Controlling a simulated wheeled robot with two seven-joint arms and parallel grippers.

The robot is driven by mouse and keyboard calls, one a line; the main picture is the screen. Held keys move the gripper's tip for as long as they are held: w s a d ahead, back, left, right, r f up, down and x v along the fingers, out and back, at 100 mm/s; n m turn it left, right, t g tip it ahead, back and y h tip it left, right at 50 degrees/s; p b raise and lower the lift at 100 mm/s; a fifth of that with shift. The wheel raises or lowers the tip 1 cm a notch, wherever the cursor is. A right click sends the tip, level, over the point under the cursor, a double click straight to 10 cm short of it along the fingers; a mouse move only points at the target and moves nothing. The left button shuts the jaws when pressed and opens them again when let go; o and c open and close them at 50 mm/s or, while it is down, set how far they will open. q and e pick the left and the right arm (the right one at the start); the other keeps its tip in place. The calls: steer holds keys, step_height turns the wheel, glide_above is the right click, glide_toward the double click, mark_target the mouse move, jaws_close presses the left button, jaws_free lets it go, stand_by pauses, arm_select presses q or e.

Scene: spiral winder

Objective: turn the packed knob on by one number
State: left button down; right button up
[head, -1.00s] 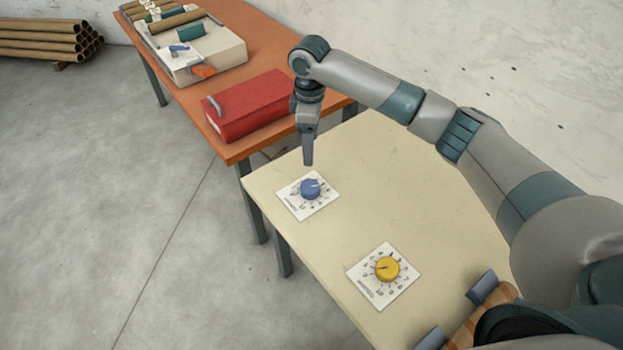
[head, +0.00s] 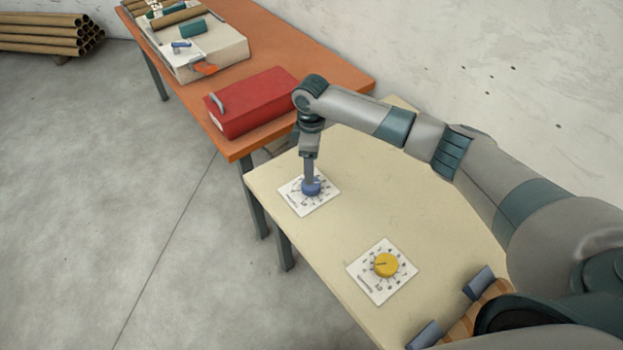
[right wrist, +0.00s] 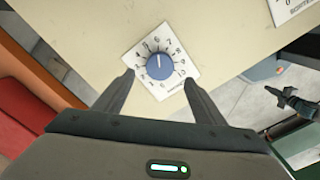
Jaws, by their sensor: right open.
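The blue knob (head: 311,187) stands on a white numbered dial card (head: 297,204) on the cream table. It also shows in the right wrist view (right wrist: 160,66), its white pointer line aimed near the picture's top; I cannot read the number surely. The card's printed name is too small to read. My right gripper (head: 311,181) points down at the blue knob; in its wrist view (right wrist: 158,78) the open fingers are spread, one toward each side of it. Whether they touch it I cannot tell. A yellow knob (head: 386,264) stands on a second numbered card.
A red box (head: 252,103) and a winder-like machine (head: 215,55) stand on the orange table. Cardboard tubes (head: 50,35) lie behind. A dark forked part (right wrist: 290,102), perhaps my left gripper, shows over the floor. The cream table around the cards is clear.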

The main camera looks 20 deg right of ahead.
mark_target(314, 190)
step_height(314, 190, down, 9)
steer(key=shift+r+p, duration=0.2)
steer(key=shift+p, duration=0.55)
steer(key=c, duration=1.1)
